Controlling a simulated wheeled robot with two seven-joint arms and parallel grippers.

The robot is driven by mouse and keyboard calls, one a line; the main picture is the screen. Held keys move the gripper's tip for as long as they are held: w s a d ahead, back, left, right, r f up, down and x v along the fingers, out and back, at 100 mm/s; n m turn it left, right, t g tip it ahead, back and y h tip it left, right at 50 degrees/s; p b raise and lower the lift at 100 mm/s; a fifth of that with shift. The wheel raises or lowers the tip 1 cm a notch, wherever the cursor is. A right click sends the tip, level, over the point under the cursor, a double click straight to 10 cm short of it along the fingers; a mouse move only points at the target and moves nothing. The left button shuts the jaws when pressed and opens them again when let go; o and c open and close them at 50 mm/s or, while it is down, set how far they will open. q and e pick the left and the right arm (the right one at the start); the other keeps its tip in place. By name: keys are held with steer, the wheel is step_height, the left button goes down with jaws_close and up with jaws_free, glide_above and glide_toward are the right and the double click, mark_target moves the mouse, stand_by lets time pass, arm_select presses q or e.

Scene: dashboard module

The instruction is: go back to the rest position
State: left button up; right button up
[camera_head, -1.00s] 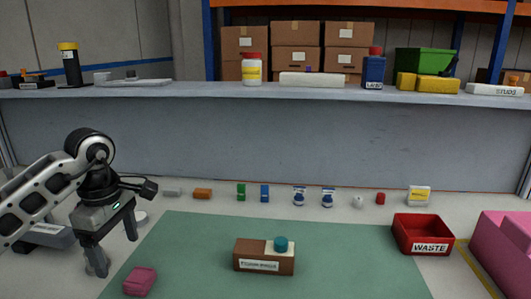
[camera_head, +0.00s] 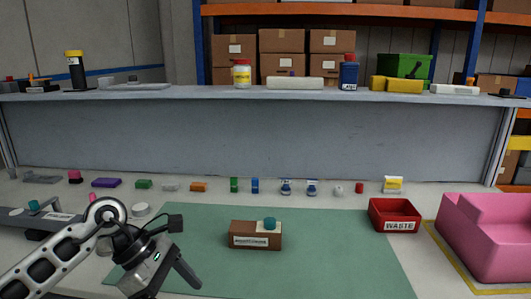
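My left gripper (camera_head: 165,282) is low at the left front, over the left edge of the green mat (camera_head: 330,270). One dark finger shows clearly, with a gap to the other side, which runs towards the bottom edge. I see nothing held in it. My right gripper is not in view. A brown module (camera_head: 255,241) with a teal round knob (camera_head: 269,224) and a white label sits on the mat, apart from my gripper and to its right.
A red WASTE bin (camera_head: 394,216) and a large pink container (camera_head: 490,235) stand at the right. Several small parts line the back of the table, including a purple block (camera_head: 106,183) and an orange block (camera_head: 199,187). A grey shelf (camera_head: 300,93) spans above. The mat's right part is clear.

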arm_select(q)
steer(key=s+d+r+n+t+h, duration=0.2)
steer(key=d+n+t+h, duration=0.1)
steer(key=d+n+h, duration=0.4)
steer(key=s+d+r+n+t+h, duration=0.2)
steer(key=s+d+n+t+h, duration=0.1)
steer(key=d+n+h, duration=0.4)
steer(key=w+a+f+n+t+y, duration=0.1)
steer(key=a+f+n+t+y, duration=0.5)
steer(key=n, duration=0.7)
steer(key=a+f+n+t+y, duration=0.4)
steer(key=n+t+y, duration=0.25)
steer(key=n, duration=0.75)
steer(key=s+a+f+n+g+y, duration=0.3)
steer(key=s+f+n+g+y, duration=0.2)
steer(key=s+f+n, duration=0.5)
step_height(320, 180, down, 4)
steer(key=shift+s+a+r+n+g, duration=0.15)
steer(key=shift+s+a+n+g, duration=0.25)
steer(key=shift+s+g, duration=0.5)
